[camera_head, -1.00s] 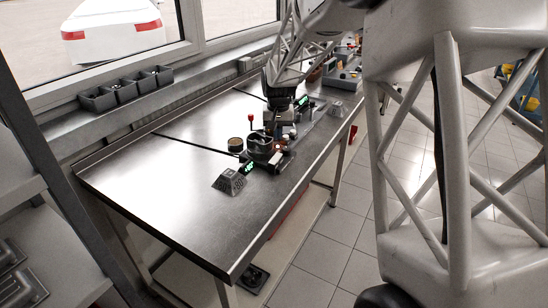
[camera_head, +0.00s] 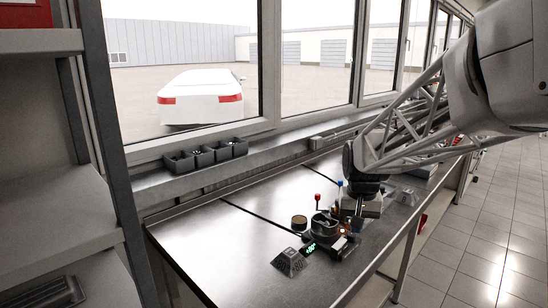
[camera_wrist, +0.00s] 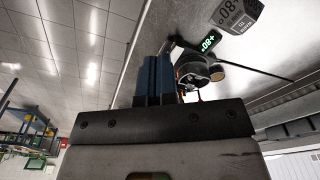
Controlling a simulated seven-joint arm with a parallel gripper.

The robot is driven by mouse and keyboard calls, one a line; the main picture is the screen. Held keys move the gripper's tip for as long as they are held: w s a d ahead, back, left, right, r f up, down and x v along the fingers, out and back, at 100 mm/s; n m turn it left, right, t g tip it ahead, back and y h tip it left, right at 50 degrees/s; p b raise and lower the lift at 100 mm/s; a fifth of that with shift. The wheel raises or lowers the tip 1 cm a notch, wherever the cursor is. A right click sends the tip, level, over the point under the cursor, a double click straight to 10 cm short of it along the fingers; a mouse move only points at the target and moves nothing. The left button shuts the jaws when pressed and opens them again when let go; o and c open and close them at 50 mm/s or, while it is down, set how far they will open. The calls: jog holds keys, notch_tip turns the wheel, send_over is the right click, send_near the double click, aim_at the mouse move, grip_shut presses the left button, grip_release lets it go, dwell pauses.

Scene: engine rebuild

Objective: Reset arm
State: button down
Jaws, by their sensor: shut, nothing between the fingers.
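My gripper (camera_wrist: 153,70) shows in the wrist view as two blue fingers pressed together with nothing between them. In the head view my arm reaches in from the right, and its dark wrist hangs over the workbench (camera_head: 220,255) near a fixture. The fixture carries a dark round metal part (camera_head: 322,226), which also shows beyond the fingers in the wrist view (camera_wrist: 192,70). The fingertips cannot be made out clearly in the head view.
A green-lit display (camera_head: 310,249) and a grey sloped block (camera_head: 288,262) stand by the fixture. A small round tin (camera_head: 299,222) and a red-knobbed lever (camera_head: 317,197) are close by. Dark bins (camera_head: 205,156) sit on the sill. The bench's left part is clear.

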jog(key=s+a+n+t, duration=0.1)
jog(key=s+a, duration=0.1)
jog(key=s, duration=2.6)
jog(key=shift+s+r+n+t, duration=0.15)
jog(key=shift+n+t, duration=0.15)
jog(key=shift+n, duration=0.1)
jog(key=w+d+r+n, duration=0.1)
jog(key=w+r+n, duration=0.1)
jog(key=w, duration=0.8)
jog(key=w+r+n, duration=0.2)
jog(key=w, duration=0.8)
jog(key=w+d+f+n, duration=0.1)
jog(key=w+f+n, duration=0.1)
jog(key=w, duration=1)
jog(key=w+f+n+g+h, duration=0.1)
jog(key=w+f+n, duration=0.2)
jog(key=w, duration=0.8)
jog(key=shift+w+d+f, duration=0.4)
jog(key=shift+f, duration=0.3)
jog(key=shift+f, duration=0.1)
